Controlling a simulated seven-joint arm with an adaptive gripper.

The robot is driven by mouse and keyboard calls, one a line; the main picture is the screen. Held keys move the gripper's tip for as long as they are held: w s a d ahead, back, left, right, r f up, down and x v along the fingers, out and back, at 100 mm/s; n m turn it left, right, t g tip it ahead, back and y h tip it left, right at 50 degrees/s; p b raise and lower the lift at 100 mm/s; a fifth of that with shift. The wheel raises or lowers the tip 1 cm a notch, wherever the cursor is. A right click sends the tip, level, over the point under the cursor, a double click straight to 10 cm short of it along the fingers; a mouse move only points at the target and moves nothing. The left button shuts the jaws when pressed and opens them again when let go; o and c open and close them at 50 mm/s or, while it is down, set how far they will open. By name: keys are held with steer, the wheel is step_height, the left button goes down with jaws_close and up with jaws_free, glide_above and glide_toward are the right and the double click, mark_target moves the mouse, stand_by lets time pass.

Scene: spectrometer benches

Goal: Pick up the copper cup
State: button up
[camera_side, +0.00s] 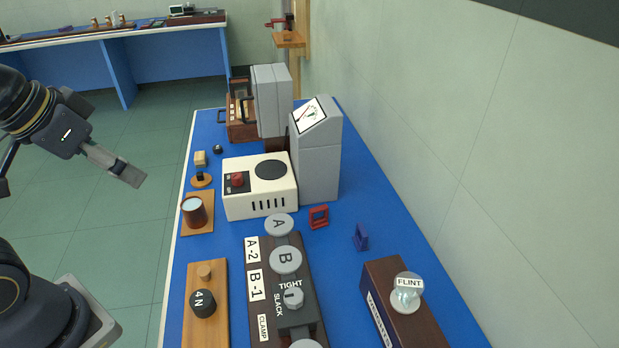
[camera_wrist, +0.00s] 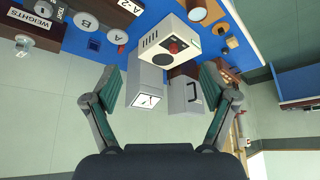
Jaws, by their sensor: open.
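The copper cup (camera_side: 194,213) stands upright on a small wooden board near the left edge of the blue bench in the side view. It is reddish brown, with a pale blue surface inside its rim. My gripper (camera_side: 131,176) is up and to the left of the cup in the side view, off the bench's edge and apart from it. In the wrist view my gripper (camera_wrist: 161,78) has its two fingers spread wide with nothing held between them.
A cream hot-plate box (camera_side: 259,205) is right of the cup. A grey meter cabinet (camera_side: 318,160) stands behind it. A wooden block with a black 4N weight (camera_side: 203,303) lies in front. A small wooden stand (camera_side: 201,181) is just behind the cup. Floor shows left of the bench.

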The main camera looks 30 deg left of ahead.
steer(key=m+g, duration=0.3)
steer(key=g, duration=0.2)
glide_above(191, 203)
steer(key=w, duration=0.2)
step_height(191, 203, down, 9)
steer(key=shift+n+g, duration=0.3)
steer(key=shift+n, duration=0.1)
steer(key=f, duration=0.8)
steer(key=s+f, duration=0.1)
steer(key=f, duration=0.3)
steer(key=shift+a+f, duration=0.1)
steer(key=shift+f, duration=0.15)
steer(key=shift+s+f, duration=0.2)
steer(key=shift+f, duration=0.85)
steer(key=shift+s+f, duration=0.15)
steer(key=shift+f, duration=0.85)
steer(key=shift+s+f, duration=0.2)
steer(key=shift+f, duration=0.85)
steer(key=shift+c, duration=0.4)
steer(key=c, duration=1.3)
